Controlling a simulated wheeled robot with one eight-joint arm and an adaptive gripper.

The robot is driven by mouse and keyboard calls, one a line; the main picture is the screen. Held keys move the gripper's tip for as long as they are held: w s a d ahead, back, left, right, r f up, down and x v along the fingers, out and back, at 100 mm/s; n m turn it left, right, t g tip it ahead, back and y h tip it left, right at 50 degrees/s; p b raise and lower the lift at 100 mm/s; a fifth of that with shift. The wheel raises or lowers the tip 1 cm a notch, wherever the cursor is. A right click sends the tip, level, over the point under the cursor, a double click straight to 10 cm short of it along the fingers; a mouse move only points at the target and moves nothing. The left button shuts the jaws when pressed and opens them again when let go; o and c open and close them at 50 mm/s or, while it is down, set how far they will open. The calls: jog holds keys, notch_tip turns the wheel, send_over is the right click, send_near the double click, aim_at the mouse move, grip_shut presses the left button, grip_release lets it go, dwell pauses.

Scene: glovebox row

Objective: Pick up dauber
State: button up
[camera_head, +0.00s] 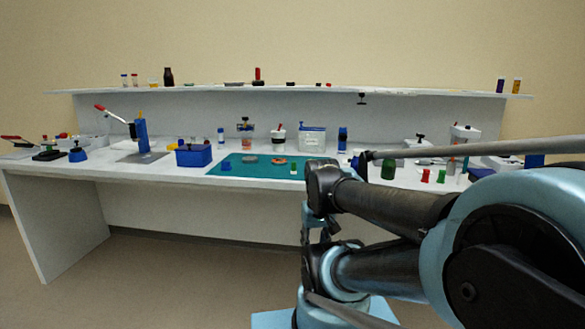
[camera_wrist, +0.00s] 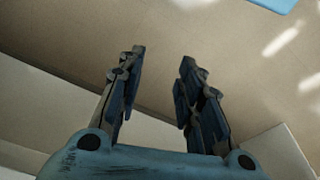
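I cannot tell for certain which object is the dauber; the things on the bench are small in the head view. A small white-bodied piece with a green base (camera_head: 293,169) and a small blue piece (camera_head: 226,166) sit on the teal mat (camera_head: 262,174). A white jar with a dark lid and red top (camera_head: 278,137) stands behind the mat. My gripper (camera_wrist: 162,57) is open and empty in the wrist view, with floor and pale panels beyond its fingers. No bench object shows near it. My arm hides part of the bench's right side in the head view.
The long white bench (camera_head: 110,170) holds a blue bin (camera_head: 194,155), a lever press (camera_head: 141,136) and a dark green jar (camera_head: 388,169). A raised shelf (camera_head: 210,86) runs behind, carrying small bottles.

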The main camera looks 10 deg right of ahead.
jog(key=shift+w+a, duration=0.15)
jog(key=shift+w, duration=0.2)
jog(key=shift+o, duration=0.3)
jog(key=shift+o, duration=1.1)
jog(key=shift+s+r, duration=0.2)
jog(key=w+r+m+y, duration=0.2)
jog(key=w+r+m, duration=0.95)
jog(key=r, duration=0.55)
jog(key=w+d+r+m+y, duration=0.1)
jog(key=w+d+r+m, duration=0.2)
jog(key=w, duration=0.4)
jog(key=w+d+r+m+g, duration=0.1)
jog(key=w+r+m, duration=0.2)
jog(key=w+r, duration=0.3)
jog(key=w+d+r+m+y, duration=0.1)
jog(key=w+d+r+m, duration=0.15)
jog(key=w, duration=0.55)
jog(key=m, duration=0.1)
send_near(294, 163)
jog(key=x, duration=0.2)
jog(key=w+x, duration=0.1)
jog(key=x, duration=0.2)
jog(key=shift+x, duration=2.75)
jog(key=shift+d, duration=0.1)
